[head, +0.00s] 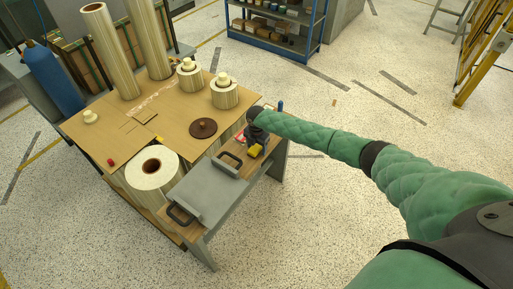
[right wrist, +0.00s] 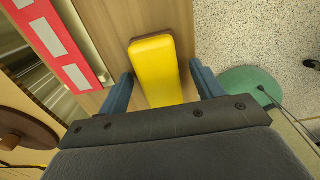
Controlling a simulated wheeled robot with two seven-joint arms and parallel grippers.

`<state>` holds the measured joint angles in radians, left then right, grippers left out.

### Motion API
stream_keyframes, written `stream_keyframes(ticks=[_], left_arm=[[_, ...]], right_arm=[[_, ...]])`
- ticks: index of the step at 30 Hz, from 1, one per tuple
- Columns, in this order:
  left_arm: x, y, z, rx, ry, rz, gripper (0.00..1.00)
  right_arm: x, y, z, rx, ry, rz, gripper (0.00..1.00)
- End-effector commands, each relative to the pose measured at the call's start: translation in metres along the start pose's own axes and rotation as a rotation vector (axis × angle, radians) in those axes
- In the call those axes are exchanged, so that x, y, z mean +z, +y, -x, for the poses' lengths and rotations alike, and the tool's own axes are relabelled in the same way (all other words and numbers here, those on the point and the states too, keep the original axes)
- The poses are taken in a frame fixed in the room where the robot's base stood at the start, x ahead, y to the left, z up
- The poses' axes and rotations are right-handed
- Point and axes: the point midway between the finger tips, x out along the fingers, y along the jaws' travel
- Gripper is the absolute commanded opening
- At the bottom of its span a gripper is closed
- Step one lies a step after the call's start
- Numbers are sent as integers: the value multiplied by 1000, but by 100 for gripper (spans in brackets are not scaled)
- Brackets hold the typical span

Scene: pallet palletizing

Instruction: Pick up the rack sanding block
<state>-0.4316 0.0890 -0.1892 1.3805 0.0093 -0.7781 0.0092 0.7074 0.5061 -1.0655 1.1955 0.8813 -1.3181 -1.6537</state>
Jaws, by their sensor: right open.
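The sanding block is a yellow block with a darker underside (right wrist: 158,70). It lies on a wooden surface in the right wrist view and shows as a small yellow patch in the head view (head: 255,151). My right gripper (right wrist: 163,84) is open, with one blue finger on each side of the block. Small gaps show between the fingers and the block. In the head view my right gripper (head: 254,142) is small and dark at the end of the green-sleeved arm, over the wooden end of the bench. My left gripper is not in view.
A red and white striped item (right wrist: 62,45) lies left of the block. A grey plate with black handles (head: 208,184) covers the near bench. A brown disc (head: 203,128), a large white roll (head: 152,167) and wrapped rolls (head: 224,95) stand nearby. Open floor lies right of the bench.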

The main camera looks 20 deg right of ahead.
Motion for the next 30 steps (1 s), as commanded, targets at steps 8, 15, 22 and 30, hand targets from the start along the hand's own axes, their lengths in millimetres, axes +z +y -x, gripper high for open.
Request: stream_keyframes(ticks=[8,15,22,30], left_arm=[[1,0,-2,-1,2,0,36],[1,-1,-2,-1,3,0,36],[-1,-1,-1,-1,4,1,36],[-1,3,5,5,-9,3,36]], right_arm=[[0,0,-3,1,0,0,66],[0,0,-3,1,0,0,23],[0,0,-2,1,0,0,17],[0,1,8,3,0,2,17]])
